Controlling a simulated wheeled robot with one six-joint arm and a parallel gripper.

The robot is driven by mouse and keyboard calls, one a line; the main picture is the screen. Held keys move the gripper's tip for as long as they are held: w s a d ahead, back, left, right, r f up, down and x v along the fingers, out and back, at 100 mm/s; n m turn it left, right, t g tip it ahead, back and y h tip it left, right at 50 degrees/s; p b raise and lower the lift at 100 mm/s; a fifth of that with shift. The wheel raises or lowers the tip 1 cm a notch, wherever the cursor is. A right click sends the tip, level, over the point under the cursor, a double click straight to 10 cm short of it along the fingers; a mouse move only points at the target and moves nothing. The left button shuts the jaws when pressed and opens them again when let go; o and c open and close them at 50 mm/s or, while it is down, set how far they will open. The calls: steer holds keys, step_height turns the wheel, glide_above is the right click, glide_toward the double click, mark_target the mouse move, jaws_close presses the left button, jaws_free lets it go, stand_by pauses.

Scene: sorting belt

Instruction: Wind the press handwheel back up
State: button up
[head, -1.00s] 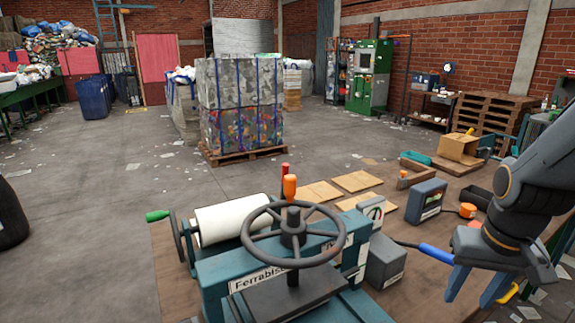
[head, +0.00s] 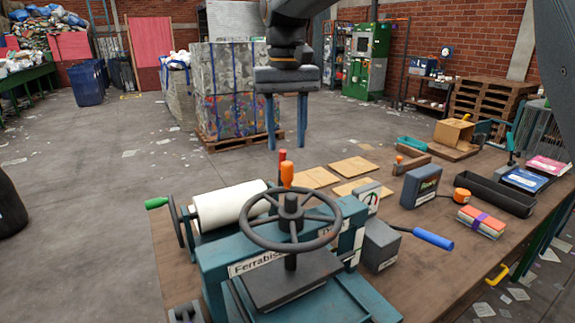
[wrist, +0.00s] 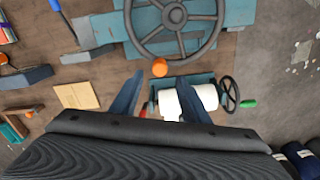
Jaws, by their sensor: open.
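The press handwheel (head: 262,240) is a dark spoked wheel lying flat on top of the teal press (head: 215,268), with an orange knob (head: 287,173) standing up from its far rim. The wheel also shows at the top of the wrist view (wrist: 203,24), with the orange knob (wrist: 159,67) below it. My gripper (head: 287,148) is open and empty, pointing down, above and beyond the wheel in the head view. In the wrist view its two fingers (wrist: 160,98) are spread apart, with the knob between and ahead of them. Nothing touches the wheel.
A white roller (head: 228,207) with a green-handled crank stands left of the wheel. A red-topped lever (head: 282,157) stands just behind the knob. Cardboard sheets (head: 350,168), a grey box with a blue handle (head: 432,239), and a dark tray (head: 498,193) lie on the bench to the right.

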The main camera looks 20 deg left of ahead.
mark_target(287, 163)
step_height(287, 163, down, 8)
steer(key=shift+d+r+p, duration=0.1)
steer(key=shift+r+p, duration=0.15)
steer(key=shift+p, duration=0.65)
steer(key=shift+c, duration=0.4)
jaws_close()
